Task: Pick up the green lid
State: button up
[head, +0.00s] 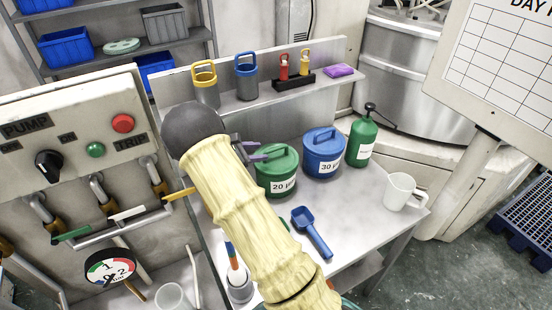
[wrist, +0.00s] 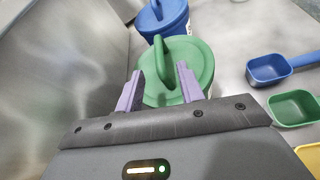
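The green lid (head: 287,161) sits on a green tub (head: 278,185) marked 20 µm on the bench. In the wrist view the lid (wrist: 203,62) is a round disc with a raised loop handle. My gripper (head: 264,151) is at the left side of the lid in the head view, partly hidden by my arm. In the wrist view my gripper (wrist: 159,69) has its two purple fingers apart, one on each side of the handle's near end in the picture. I see no contact, and I cannot tell how far the tips are above the lid.
A blue lidded tub (head: 323,160) marked 30 stands right beside the green one. A green bottle (head: 361,143) and a white mug (head: 400,192) stand further right. A blue scoop (head: 312,233) lies in front. A ledge (head: 245,104) with canisters runs behind; a pump panel (head: 75,130) is at left.

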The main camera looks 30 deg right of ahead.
aim_at(272, 151)
jog(key=p+x, duration=0.1)
jog(key=x, duration=0.5)
jog(key=shift+d, duration=0.15)
jog(key=shift+c, duration=0.2)
grip_shut()
